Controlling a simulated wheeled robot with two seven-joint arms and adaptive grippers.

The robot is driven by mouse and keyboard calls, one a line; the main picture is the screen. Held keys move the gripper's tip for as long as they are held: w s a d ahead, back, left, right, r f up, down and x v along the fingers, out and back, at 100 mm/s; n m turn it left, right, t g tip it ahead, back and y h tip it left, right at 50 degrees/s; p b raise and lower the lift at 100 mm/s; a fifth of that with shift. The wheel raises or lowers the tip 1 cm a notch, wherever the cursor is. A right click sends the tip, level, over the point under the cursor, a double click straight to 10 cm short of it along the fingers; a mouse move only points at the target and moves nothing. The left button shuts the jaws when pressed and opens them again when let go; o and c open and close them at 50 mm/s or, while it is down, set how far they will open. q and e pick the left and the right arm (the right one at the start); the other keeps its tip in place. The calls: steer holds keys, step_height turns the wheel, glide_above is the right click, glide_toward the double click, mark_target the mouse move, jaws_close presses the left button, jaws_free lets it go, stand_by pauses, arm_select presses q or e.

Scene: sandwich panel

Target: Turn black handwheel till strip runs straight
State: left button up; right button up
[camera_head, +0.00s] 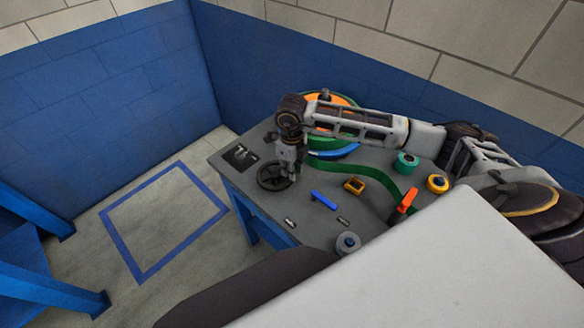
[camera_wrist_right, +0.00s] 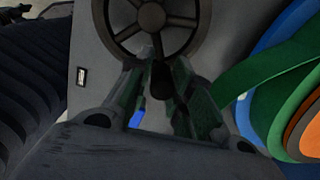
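The black handwheel (camera_head: 268,184) lies near the table's left end. It fills the top of the right wrist view (camera_wrist_right: 151,17), with spokes and a round hub. My right gripper (camera_head: 284,173) points down at its rim; in the wrist view its two fingers (camera_wrist_right: 161,75) are close together on either side of a dark knob at the rim. They look closed on it, though the contact is dim. The green strip (camera_head: 365,171) leaves the reel (camera_head: 327,102) and curves right across the table. My left gripper is not in view.
A black marked plate (camera_head: 240,157) lies left of the wheel.

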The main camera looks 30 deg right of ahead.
steer(key=o, duration=0.3)
steer(key=shift+o, duration=0.2)
steer(key=shift+r, duration=0.1)
step_height(320, 180, up, 12)
stand_by(0.6)
steer(key=shift+a, duration=0.1)
stand_by(0.5)
